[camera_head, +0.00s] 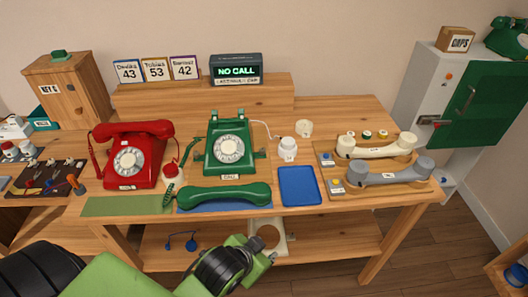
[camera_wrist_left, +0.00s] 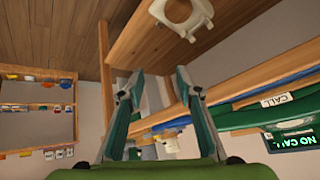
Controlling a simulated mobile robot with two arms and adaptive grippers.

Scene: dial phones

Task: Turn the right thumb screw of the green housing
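The green housing (camera_head: 230,150) is the green phone body with a white dial, standing on the table, its CALL label in front. A small dark knob, seemingly its right thumb screw (camera_head: 260,154), sticks out at its lower right side. Part of the housing with its label shows at the right of the left wrist view (camera_wrist_left: 265,104). My left gripper (camera_head: 252,252) is in front of the table's front edge, below the housing and apart from it. In the left wrist view its two fingers (camera_wrist_left: 158,85) are spread with nothing gripped. My right gripper is not in view.
A green handset (camera_head: 224,195) lies in front of the housing. A red phone (camera_head: 128,160) stands left, a blue tray (camera_head: 298,186) right, beside a white cup-like part (camera_head: 288,148). Cream and grey handsets (camera_head: 390,172) lie further right. A pale ring-shaped part (camera_head: 278,228) is on the lower shelf.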

